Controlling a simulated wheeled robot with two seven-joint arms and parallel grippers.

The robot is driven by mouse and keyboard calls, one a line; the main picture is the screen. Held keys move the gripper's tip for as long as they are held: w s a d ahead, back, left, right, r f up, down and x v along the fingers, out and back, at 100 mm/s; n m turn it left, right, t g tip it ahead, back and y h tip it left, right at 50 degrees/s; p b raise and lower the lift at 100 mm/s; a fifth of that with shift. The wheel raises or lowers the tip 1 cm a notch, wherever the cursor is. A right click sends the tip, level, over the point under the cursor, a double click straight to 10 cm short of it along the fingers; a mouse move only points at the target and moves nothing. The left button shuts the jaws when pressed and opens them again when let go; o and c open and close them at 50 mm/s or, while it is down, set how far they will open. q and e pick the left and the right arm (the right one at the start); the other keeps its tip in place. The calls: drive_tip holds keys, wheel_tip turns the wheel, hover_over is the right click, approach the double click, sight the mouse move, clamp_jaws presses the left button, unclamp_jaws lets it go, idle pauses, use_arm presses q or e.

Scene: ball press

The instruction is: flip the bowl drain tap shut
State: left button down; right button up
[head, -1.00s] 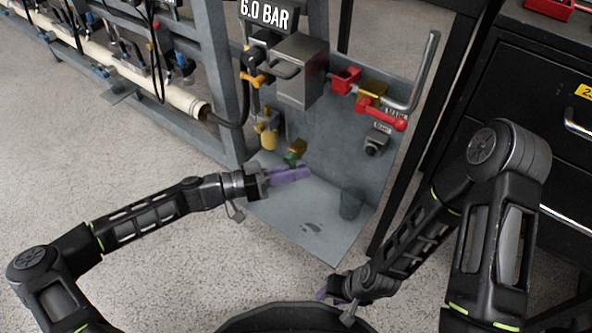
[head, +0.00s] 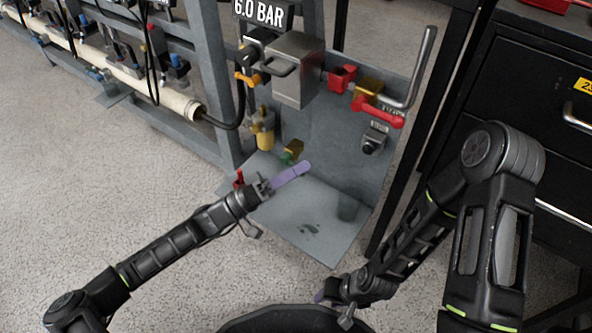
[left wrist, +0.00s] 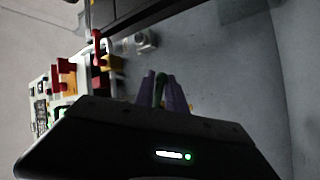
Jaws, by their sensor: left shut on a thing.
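The bowl drain tap (head: 293,148) is a small brass body with a green handle (head: 287,160), low on the grey back panel. My left gripper (head: 300,170) has purple fingers and reaches in from the left, at the tap. In the left wrist view the green handle (left wrist: 159,90) stands between the two purple fingers (left wrist: 162,95), which are closed on it. The fingers partly hide the handle in the head view. A yellow bowl (head: 263,133) hangs up and left of the tap. My right gripper (head: 322,297) is low in front, its fingers mostly hidden.
Above are a grey box (head: 296,70), a red lever (head: 378,112) and a bent grey pipe (head: 420,70). A black drawer cabinet (head: 540,110) is at the right. A black round rim (head: 290,318) is in front.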

use_arm(q)
drive_tip(key=shift+s+d+r+n+t+p, duration=0.1)
drive_tip(key=shift+r+n+t+p, duration=0.2)
drive_tip(key=shift+n+t, duration=0.6)
drive_tip(key=shift+w+a+r+n+t+p, duration=0.1)
drive_tip(key=shift+r+n+t+p, duration=0.2)
drive_tip(key=shift+n+t, duration=0.65)
drive_tip(key=shift+s+d+r+n+t+p, duration=0.15)
drive_tip(key=shift+n+t+p, duration=0.25)
drive_tip(key=shift+n, duration=0.95)
drive_tip(key=shift+t, duration=0.25)
drive_tip(key=c, duration=1.5)
unclamp_jaws()
drive_tip(key=p+v, duration=0.1)
drive_tip(key=v, duration=0.7)
drive_tip(key=shift+r, duration=0.1)
